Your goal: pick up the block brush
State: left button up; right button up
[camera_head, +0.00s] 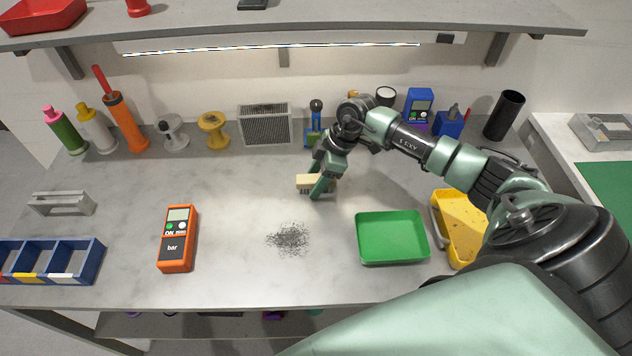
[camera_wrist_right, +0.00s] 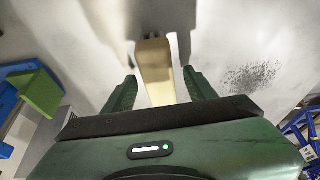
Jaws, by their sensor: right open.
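The block brush (camera_head: 303,181), with a pale wooden block and darker bristles below, is on the grey worktop behind the pile of dark specks. My right gripper (camera_head: 319,184) is down at the brush and hides part of it. In the right wrist view the pale block (camera_wrist_right: 155,62) shows between the two green fingers of the open gripper (camera_wrist_right: 160,78). Gaps show on both sides, so the fingers do not appear to grip it. My left gripper is not in view.
Dark specks (camera_head: 289,238) lie in front of the brush. A green tray (camera_head: 392,262) and a yellow container (camera_head: 440,232) stand to the right. An orange meter (camera_head: 177,240) lies left. Bottles, spools and a mesh box (camera_head: 265,125) line the back.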

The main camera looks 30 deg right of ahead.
aim_at(316, 177)
grip_shut()
jog(key=shift+r, duration=0.25)
notch_tip(316, 177, up, 20)
jog(key=b, duration=0.3)
